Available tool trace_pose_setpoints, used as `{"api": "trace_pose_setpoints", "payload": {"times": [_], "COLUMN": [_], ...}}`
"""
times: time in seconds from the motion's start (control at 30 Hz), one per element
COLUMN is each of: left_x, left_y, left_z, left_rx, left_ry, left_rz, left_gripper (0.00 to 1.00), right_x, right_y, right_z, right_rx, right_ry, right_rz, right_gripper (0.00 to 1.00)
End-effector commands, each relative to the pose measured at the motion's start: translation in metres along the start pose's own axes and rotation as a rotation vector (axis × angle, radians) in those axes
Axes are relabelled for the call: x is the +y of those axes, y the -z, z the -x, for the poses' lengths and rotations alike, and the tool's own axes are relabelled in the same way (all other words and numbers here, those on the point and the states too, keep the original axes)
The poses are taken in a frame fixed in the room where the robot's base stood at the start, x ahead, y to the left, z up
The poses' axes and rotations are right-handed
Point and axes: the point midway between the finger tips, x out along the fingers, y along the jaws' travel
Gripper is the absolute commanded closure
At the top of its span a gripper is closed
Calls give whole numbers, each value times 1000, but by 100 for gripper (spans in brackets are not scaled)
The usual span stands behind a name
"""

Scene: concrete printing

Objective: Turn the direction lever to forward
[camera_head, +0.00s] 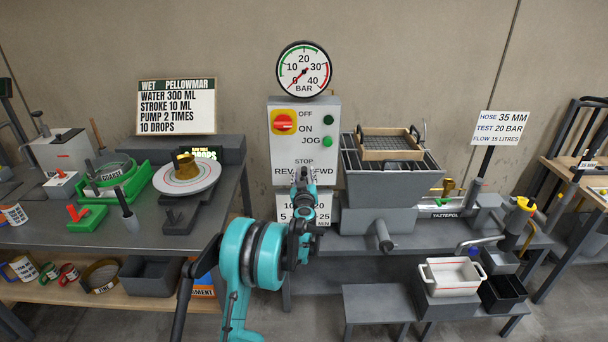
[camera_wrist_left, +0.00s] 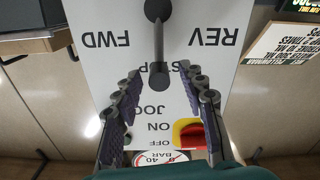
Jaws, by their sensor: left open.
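The direction lever (camera_wrist_left: 158,45) is a dark bar with rounded ends on the white control panel (camera_head: 289,144). In the left wrist view, which shows the panel upside down, the lever lies in line with the STOP mark, between FWD and REV. My left gripper (camera_head: 303,186) is in front of the panel's lower part and hides most of the lever in the head view. In the left wrist view my left gripper (camera_wrist_left: 161,82) is open, with one finger on each side of the lever's STOP end and a gap on both sides. My right gripper is not in view.
The panel also bears a red and yellow switch (camera_head: 284,122) and green lamps or buttons, with a pressure gauge (camera_head: 304,69) above. A bench with a turntable (camera_head: 187,177) stands left. A grey hopper machine (camera_head: 390,187) stands close on the right.

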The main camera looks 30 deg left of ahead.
Motion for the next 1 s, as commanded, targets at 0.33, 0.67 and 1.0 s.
{"api": "trace_pose_setpoints", "payload": {"times": [0.33, 0.67, 1.0], "left_x": [0, 0, 3], "left_y": [1, 1, 0], "left_z": [-20, -20, -19], "left_rx": [0, 0, 0], "left_ry": [-1, -2, -2], "left_rz": [0, 0, -31], "left_gripper": [59, 100, 100], "right_x": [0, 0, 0], "right_y": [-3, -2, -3], "right_z": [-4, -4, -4], "right_rx": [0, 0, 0], "right_ry": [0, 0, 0], "right_rz": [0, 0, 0], "right_gripper": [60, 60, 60]}}
